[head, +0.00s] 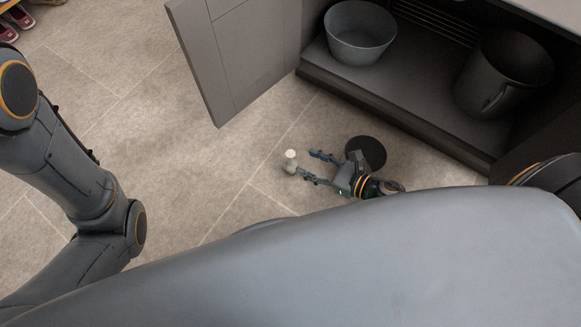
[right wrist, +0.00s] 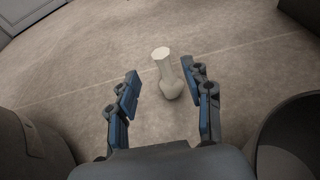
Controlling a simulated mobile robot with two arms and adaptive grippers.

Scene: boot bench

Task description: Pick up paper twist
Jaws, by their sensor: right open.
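The paper twist (head: 290,158) is a small off-white piece with a narrow neck and a wider end, on the tiled floor in the head view. My right gripper (head: 306,163) is open and low over the floor, its fingertips close to the twist. In the right wrist view the paper twist (right wrist: 167,77) shows between and just beyond the two blue-grey fingertips of the right gripper (right wrist: 160,69). Its wide end is nearer the right finger; I cannot tell whether they touch. My left arm shows at the left of the head view, but its gripper does not.
An open cabinet door (head: 245,50) stands out over the floor behind the twist. The cabinet base (head: 400,90) holds a grey basin (head: 360,48) and a dark bucket (head: 490,95). Red shoes (head: 20,17) are at the far top left. The floor left of the twist is clear.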

